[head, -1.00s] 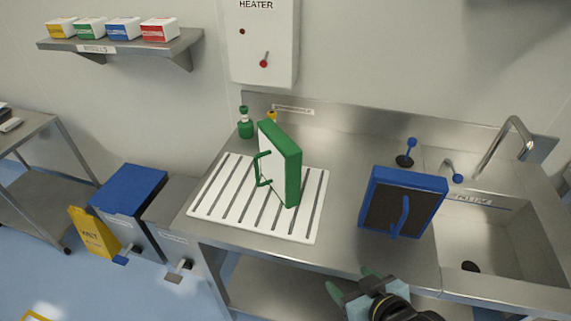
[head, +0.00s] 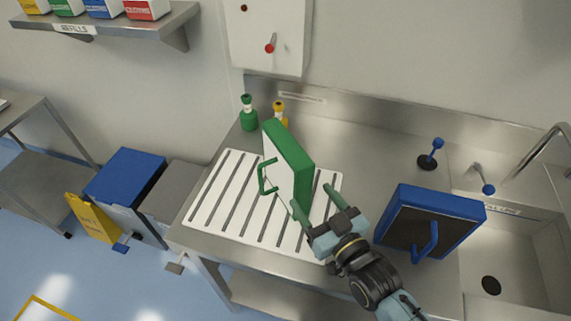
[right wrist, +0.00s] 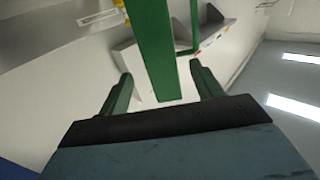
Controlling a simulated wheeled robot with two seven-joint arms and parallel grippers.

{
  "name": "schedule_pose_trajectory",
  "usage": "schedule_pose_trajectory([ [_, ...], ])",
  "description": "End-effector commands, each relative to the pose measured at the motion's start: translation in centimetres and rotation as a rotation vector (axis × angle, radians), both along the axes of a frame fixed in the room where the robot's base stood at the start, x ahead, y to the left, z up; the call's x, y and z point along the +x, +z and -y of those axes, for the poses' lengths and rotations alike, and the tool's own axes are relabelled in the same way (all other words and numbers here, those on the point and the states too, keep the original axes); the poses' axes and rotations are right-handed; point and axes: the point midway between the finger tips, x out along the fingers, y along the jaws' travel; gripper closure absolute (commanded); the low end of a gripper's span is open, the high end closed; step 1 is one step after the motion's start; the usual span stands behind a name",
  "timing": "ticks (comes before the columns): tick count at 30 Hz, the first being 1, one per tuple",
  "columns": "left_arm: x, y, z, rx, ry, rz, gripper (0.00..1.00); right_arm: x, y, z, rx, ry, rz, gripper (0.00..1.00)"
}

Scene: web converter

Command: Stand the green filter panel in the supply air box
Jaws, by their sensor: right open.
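The green filter panel (head: 290,160), with a green frame, white face and green handle (head: 266,178), stands upright on a white slotted rack (head: 215,190). My right gripper (head: 312,203) is open at the panel's near edge. In the right wrist view the panel's green edge (right wrist: 158,50) lies between the two spread fingers of the gripper (right wrist: 162,88), with visible gaps on both sides. My left gripper is not in view. I cannot identify a supply air box in these frames.
A blue-framed dark panel (head: 430,222) stands on the steel counter (head: 365,150) at right, near the sink (head: 510,265). Green (head: 248,113) and yellow (head: 279,112) bottles stand behind the rack. A wall heater box (head: 265,40) hangs above. A blue-lidded bin (head: 125,175) is at left.

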Motion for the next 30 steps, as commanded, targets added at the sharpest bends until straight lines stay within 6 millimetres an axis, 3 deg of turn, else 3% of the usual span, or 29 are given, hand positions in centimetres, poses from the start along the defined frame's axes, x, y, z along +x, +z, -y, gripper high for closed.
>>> schedule_pose_trajectory([
  [2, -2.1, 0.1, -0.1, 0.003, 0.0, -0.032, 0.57, 1.5, 0.2, -0.8, 0.001, 0.0, 0.003, 0.35],
  [5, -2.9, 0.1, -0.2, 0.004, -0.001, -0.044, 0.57, 2.8, 0.1, -1.4, 0.0, -0.001, 0.001, 0.35],
  [11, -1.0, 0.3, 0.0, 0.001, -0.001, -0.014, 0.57, 3.9, 0.1, -2.0, 0.0, 0.0, -0.001, 0.35],
  [16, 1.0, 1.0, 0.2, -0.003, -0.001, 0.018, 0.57, 6.0, 0.3, -3.3, 0.001, 0.0, 0.0, 0.35],
  [22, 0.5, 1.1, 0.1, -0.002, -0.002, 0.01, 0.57, 8.0, 0.2, -4.3, 0.0, 0.0, -0.001, 0.35],
  [30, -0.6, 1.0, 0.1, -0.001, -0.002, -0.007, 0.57, 8.2, 0.1, -4.4, 0.0, 0.0, -0.001, 0.35],
])
